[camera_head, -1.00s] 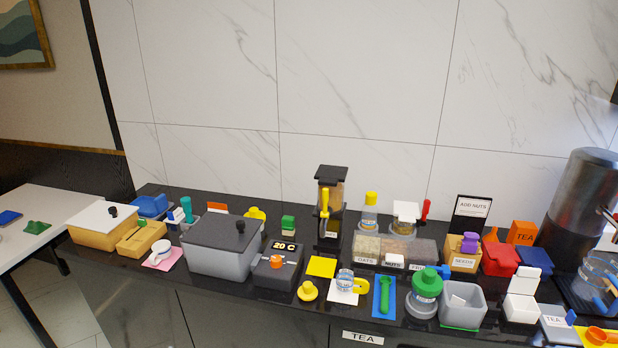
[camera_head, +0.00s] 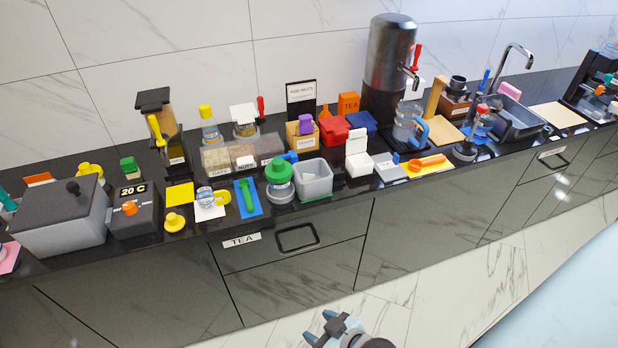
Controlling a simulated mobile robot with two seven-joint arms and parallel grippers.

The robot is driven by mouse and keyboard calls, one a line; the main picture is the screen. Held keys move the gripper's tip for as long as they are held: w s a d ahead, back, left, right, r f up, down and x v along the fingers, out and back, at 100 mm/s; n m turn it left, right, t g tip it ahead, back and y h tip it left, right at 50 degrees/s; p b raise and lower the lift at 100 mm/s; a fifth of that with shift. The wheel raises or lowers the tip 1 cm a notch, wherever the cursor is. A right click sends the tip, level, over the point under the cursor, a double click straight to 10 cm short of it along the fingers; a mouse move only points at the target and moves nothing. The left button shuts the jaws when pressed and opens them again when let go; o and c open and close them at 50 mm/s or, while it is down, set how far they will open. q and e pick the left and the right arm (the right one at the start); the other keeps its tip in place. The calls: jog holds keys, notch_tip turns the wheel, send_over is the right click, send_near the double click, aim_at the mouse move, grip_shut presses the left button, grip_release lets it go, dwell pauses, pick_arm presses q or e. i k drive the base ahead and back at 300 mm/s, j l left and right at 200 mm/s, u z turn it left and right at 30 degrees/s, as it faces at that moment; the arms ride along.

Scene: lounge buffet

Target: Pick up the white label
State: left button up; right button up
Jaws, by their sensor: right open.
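Several white labels show, and I cannot tell which one the task names. A white "TEA" label (camera_head: 241,240) is on a drawer front below the counter. A small white "NUTS" label (camera_head: 245,162) is at the front of the clear bins. A white "ADD NUTS" sign (camera_head: 301,91) stands in a black holder at the back. Another white label (camera_head: 551,152) is on a drawer front at the right. My right gripper (camera_head: 319,327) is at the bottom edge, over the floor, open and empty, apart from all of these. My left gripper is out of view.
The black counter is crowded: a grey lidded box (camera_head: 58,222), a white flip-lid box (camera_head: 358,160), a grey bin (camera_head: 313,178), a green-topped jar (camera_head: 279,180) and a metal dispenser (camera_head: 387,62). A black handle (camera_head: 297,237) sticks out beside the "TEA" label. The floor in front is clear.

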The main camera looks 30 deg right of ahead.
aim_at(384, 165)
jog(key=k+z, duration=0.1)
jog(key=z, duration=0.85)
jog(key=k+l+z, duration=0.1)
jog(key=z, duration=0.4)
